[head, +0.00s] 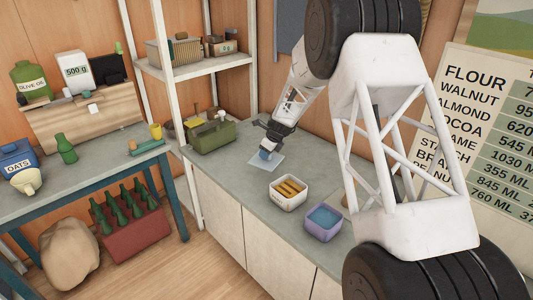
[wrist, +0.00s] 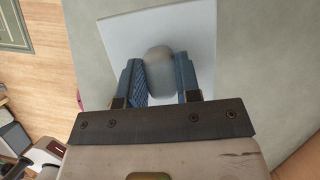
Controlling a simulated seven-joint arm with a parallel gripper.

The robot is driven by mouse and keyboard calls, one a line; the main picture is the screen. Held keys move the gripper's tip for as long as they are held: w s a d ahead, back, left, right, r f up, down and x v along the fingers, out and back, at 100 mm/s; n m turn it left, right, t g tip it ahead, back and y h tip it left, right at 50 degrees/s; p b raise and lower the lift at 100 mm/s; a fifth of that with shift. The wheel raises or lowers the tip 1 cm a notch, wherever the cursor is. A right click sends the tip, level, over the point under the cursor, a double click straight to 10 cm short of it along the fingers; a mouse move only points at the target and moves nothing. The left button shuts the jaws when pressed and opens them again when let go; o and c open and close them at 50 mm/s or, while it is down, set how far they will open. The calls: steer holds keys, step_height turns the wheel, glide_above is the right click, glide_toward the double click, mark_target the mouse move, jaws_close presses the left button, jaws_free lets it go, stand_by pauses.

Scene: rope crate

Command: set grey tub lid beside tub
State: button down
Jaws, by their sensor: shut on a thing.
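The lid is a thin, pale square plate (head: 266,163) with a rounded grey knob (wrist: 160,75). In the head view it is at the counter, behind and left of the pale grey tub (head: 288,204), which is open and holds yellow bars. My gripper (head: 266,151) points down over the lid. In the wrist view the blue fingers (wrist: 158,62) stand on both sides of the knob and are shut on it. The plate (wrist: 115,35) spreads out beyond the fingertips. I cannot tell whether the plate touches the counter.
A purple tub (head: 317,234) with blue contents stands right of the grey tub, near the counter's front edge. A green box (head: 211,139) stands left of the lid. Bare counter (head: 236,179) lies left of the grey tub. A shelf rack (head: 197,70) rises at the back left.

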mark_target(272, 156)
steer(key=shift+f, duration=0.15)
steer(key=shift+f, duration=2.8)
steer(key=shift+f, duration=0.5)
steer(key=c, duration=0.7)
jaws_free()
steer(key=shift+c, duration=0.2)
steer(key=shift+v, duration=3.9)
steer(key=shift+d, duration=0.1)
